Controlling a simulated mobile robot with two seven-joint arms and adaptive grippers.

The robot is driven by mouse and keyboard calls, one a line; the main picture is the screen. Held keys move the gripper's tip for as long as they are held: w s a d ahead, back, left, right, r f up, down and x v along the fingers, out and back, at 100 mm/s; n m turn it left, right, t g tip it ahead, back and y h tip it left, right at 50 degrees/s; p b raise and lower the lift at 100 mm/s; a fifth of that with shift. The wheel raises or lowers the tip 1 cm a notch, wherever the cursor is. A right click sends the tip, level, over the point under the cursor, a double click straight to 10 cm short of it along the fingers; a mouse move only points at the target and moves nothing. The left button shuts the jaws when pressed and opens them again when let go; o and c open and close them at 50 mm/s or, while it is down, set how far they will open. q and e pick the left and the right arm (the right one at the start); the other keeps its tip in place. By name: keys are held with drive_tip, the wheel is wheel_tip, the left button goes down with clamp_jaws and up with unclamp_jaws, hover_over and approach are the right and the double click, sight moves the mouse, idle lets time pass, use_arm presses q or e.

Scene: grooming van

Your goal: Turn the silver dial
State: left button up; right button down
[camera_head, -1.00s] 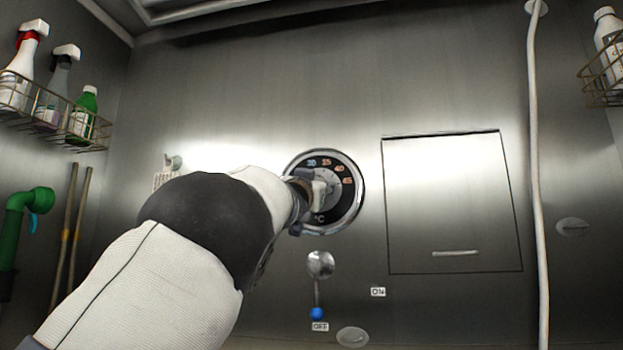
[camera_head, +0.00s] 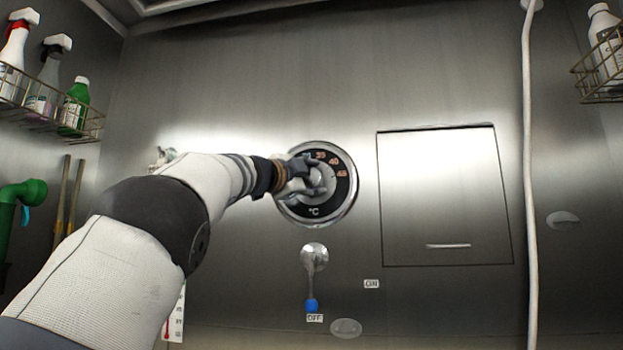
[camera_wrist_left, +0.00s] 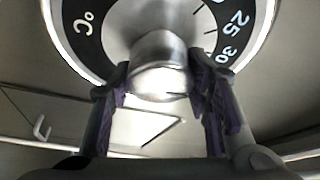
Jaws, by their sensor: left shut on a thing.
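The silver dial (camera_head: 318,180) is a round knob in the middle of a black temperature ring (camera_head: 343,190) marked with orange numbers and °C, set in the steel wall. My left gripper (camera_head: 300,178) reaches it from the left and covers part of the ring. In the left wrist view the dial's raised silver grip (camera_wrist_left: 158,68) stands between the purple-padded fingers of my left gripper (camera_wrist_left: 162,88). The fingers are shut on it. My right gripper is in neither view.
Below the dial is a lever with a blue tip (camera_head: 312,305) beside an OFF label. A square panel (camera_head: 445,195) is to the right, then a white hose (camera_head: 530,180). A wire basket with bottles (camera_head: 90,125) hangs at left.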

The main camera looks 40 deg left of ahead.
use_arm(q)
drive_tip(key=shift+s+r+m+g, duration=0.1)
drive_tip(key=shift+m+g, duration=0.2)
drive_tip(key=shift+m, duration=0.8)
drive_tip(key=o, duration=1.2)
drive_tip(key=shift+c, duration=0.2)
drive_tip(key=shift+a, duration=0.1)
